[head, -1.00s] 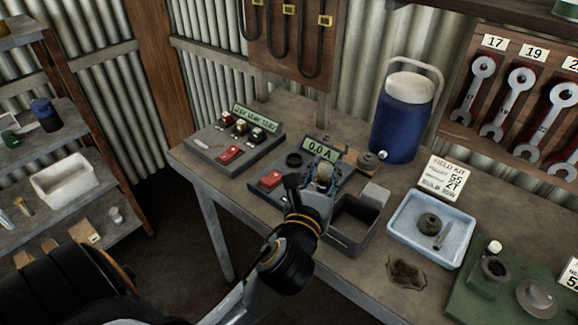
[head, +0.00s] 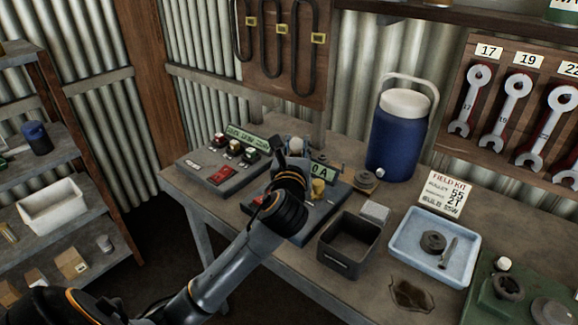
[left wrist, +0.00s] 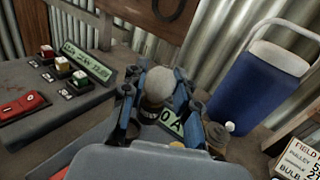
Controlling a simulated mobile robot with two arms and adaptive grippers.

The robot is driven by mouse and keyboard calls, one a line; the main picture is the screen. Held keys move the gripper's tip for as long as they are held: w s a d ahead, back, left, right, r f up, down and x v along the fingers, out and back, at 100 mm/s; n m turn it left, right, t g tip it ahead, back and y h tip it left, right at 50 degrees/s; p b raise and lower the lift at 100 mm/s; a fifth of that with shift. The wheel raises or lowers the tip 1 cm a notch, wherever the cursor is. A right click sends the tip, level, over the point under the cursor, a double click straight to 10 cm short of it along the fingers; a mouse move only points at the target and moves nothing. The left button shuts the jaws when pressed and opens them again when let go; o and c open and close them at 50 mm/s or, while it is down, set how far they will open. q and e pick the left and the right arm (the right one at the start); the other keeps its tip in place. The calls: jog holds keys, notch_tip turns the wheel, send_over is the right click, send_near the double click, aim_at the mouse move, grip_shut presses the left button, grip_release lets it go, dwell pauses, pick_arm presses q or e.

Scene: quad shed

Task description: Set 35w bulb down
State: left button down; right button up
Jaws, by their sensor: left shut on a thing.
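My left gripper (head: 294,152) is shut on a pale round bulb (head: 297,146) above the back of the test box with the green "A" display (head: 320,171). In the left wrist view the bulb (left wrist: 159,76) sits between the blue-jointed fingers (left wrist: 156,92), its pale globe up. A dark round part (left wrist: 151,110) shows under the globe; I cannot tell whether it is the bulb's base or a socket. My arm hides much of the box. I cannot read a wattage on the bulb. My right gripper is not in view.
A box with coloured switches (head: 225,160) stands left, a blue jug (head: 397,140) at the back. A yellowish piece (head: 318,189) stands on the test box.

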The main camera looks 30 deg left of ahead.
aim_at(292, 151)
pick_arm(q)
jog(key=a+f, duration=0.1)
jog(key=w+a+f, duration=0.1)
jog(key=f, duration=0.1)
jog(key=shift+w+a+f, duration=0.25)
jog(key=shift+a+f, duration=0.05)
jog(key=shift+f, duration=0.2)
jog(key=f, duration=0.2)
jog(key=f+b, duration=0.1)
jog(key=shift+w+a+f, duration=0.15)
jog(key=shift+a+f, duration=0.1)
jog(key=shift+a, duration=0.05)
jog(key=shift+f, duration=0.15)
jog(key=shift+f, duration=0.1)
jog(key=c, duration=1)
grip_release()
